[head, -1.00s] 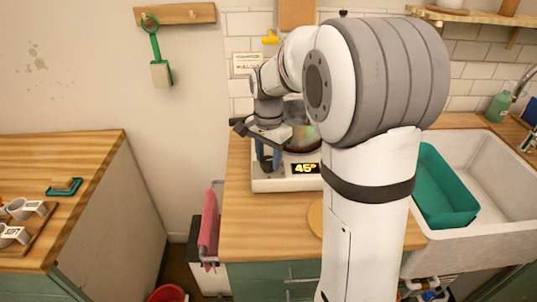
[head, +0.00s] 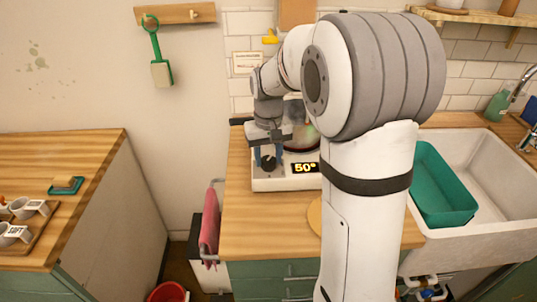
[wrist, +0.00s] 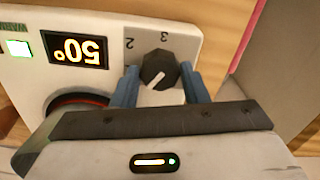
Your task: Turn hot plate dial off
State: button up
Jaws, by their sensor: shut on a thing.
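The white hot plate (head: 268,184) stands on the wooden counter, partly hidden behind my arm. Its lit display (head: 305,168) reads 50°; it shows upside down in the wrist view (wrist: 78,50). The black dial (wrist: 159,70) is on the front panel, with its white pointer mark toward the lower left and the numbers 2 and 3 beside it. In the head view the dial (head: 268,163) is a small dark knob. My gripper (wrist: 158,76) has its blue fingers on either side of the dial, shut on it. My gripper (head: 268,157) points down in the head view.
A lit indicator (wrist: 18,48) sits beside the display under lettering. The dark round heating plate (wrist: 75,104) with a red glowing rim is close to my gripper. A pink towel (head: 209,232) hangs left of the counter; a sink (head: 500,205) with a teal tub (head: 440,190) is right.

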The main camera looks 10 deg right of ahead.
aim_at(269, 159)
jog(key=n, duration=0.6)
jog(key=shift+n, duration=0.3)
dwell(0.4)
jog(key=o, duration=1)
jog(key=shift+r, duration=0.1)
notch_tip(269, 159, up, 8)
jog(key=shift+f, duration=0.15)
jog(key=s+f+m+t, duration=0.1)
jog(key=s+m, duration=0.1)
jog(key=s, duration=0.5)
jog(key=s+f+m, duration=0.2)
jog(key=s, duration=0.5)
jog(key=s+f+m+t, duration=0.1)
jog(key=s+m, duration=0.2)
jog(key=s, duration=0.5)
jog(key=shift+f+t, duration=0.15)
jog(key=shift+t, duration=0.15)
